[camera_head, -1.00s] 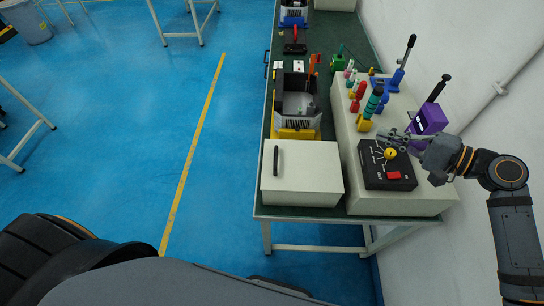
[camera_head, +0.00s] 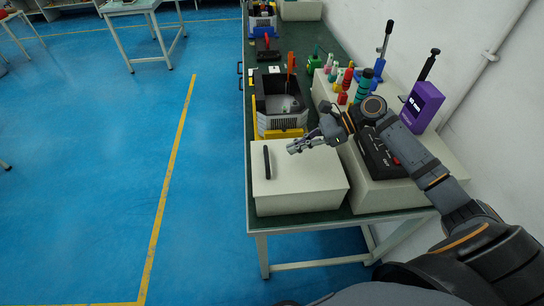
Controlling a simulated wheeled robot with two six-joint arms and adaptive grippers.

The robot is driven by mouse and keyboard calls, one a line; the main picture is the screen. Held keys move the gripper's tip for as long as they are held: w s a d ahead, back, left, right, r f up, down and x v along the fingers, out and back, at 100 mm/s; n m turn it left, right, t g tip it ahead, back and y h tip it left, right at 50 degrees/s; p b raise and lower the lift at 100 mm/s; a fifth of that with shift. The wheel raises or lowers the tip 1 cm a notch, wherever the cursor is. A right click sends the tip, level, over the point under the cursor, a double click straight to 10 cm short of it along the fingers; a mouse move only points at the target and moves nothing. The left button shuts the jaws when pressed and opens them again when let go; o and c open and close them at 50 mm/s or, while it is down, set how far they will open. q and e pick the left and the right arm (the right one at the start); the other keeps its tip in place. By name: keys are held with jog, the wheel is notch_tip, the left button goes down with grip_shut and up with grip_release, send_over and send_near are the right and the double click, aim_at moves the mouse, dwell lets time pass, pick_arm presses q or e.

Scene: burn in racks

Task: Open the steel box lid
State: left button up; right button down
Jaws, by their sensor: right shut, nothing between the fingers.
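The steel box is the pale cream box (camera_head: 310,199) at the near end of the green-topped bench. Its flat lid (camera_head: 302,177) lies closed, with a black bar handle (camera_head: 267,162) near its left edge. My right gripper (camera_head: 291,150) is above the far part of the lid, to the right of the handle and apart from it. Its fingers are shut and empty, pointing left. My left gripper is not in view.
A black-and-yellow open bin (camera_head: 282,107) stands just behind the box. A black control box (camera_head: 374,155), a purple device (camera_head: 421,106) and colored levers sit on a raised pale block (camera_head: 372,191) at right.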

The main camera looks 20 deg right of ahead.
aim_at(261, 163)
jog(key=x, duration=0.7)
pick_arm(q)
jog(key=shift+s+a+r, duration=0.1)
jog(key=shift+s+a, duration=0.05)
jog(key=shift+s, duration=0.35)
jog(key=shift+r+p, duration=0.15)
jog(key=shift+p, duration=0.15)
pick_arm(e)
jog(key=shift+r, duration=0.15)
